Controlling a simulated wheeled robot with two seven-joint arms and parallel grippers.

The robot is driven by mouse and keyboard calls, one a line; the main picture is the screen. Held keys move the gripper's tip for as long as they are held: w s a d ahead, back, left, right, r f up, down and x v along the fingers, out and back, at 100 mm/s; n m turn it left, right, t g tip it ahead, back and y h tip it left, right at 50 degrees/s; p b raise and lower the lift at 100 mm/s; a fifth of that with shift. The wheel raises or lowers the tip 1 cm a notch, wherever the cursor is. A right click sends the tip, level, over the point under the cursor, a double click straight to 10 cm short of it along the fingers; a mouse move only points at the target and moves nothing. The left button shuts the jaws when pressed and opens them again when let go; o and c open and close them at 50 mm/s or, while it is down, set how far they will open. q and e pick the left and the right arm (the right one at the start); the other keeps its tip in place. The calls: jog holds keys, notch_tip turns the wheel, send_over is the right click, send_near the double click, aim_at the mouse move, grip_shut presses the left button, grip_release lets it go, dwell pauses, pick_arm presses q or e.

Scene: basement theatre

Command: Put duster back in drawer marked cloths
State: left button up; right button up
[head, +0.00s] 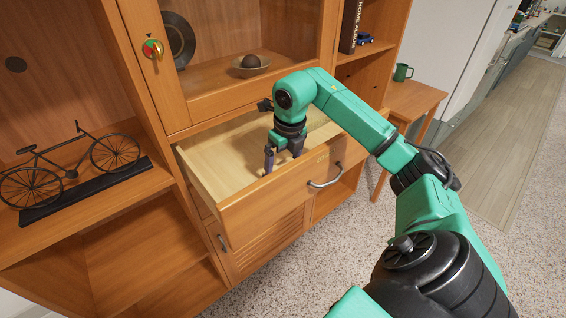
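An open wooden drawer (215,160) extends from the cabinet, with a curved metal handle (325,178) on its front. No label is readable on the drawer front. My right arm reaches in from the right, and its gripper (277,158) points down inside the drawer, near the front panel. The drawer front hides part of the gripper, so I cannot tell whether its fingers are apart. I cannot make out a duster; the visible drawer floor looks bare. My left gripper is not in view.
A model bicycle (75,165) stands on the left shelf. A glass-fronted compartment above the drawer holds a bowl (249,66). A green mug (402,72) sits on a side table (413,97) at the right. Carpet lies clear in front.

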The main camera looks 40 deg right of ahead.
jog(key=r, duration=0.6)
jog(key=shift+s+r, duration=0.25)
jog(key=shift+s, duration=0.15)
jog(key=r+p, duration=0.1)
jog(key=r, duration=0.1)
jog(key=s+r+p, duration=0.1)
jog(key=r, duration=0.2)
jog(key=shift+r, duration=0.2)
